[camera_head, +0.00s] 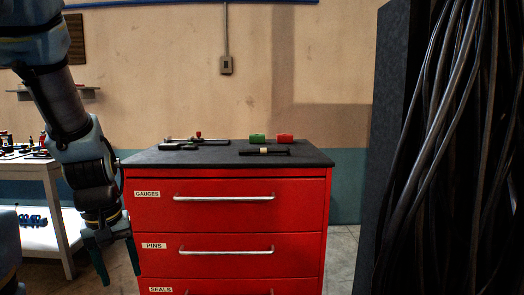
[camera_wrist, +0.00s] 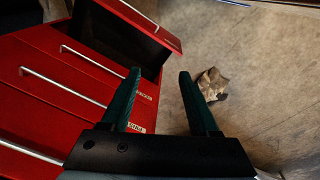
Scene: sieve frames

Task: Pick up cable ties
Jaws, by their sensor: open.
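My gripper (camera_head: 115,258) hangs fingers down at the left front of the red drawer cabinet (camera_head: 230,220). In the wrist view my gripper (camera_wrist: 159,78) is open, with nothing between its two green fingers. No cable ties can be made out for certain in either view. A small crumpled grey-beige item (camera_wrist: 212,84) lies on the floor, to the right of the right fingertip in the wrist view. It could be a bag or packet, but its contents are too small to tell.
The red cabinet (camera_wrist: 40,100) fills the left of the wrist view, and one drawer (camera_wrist: 150,22) there seems pulled out. Black cables (camera_head: 450,150) hang at right. A workbench (camera_head: 35,165) stands at left.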

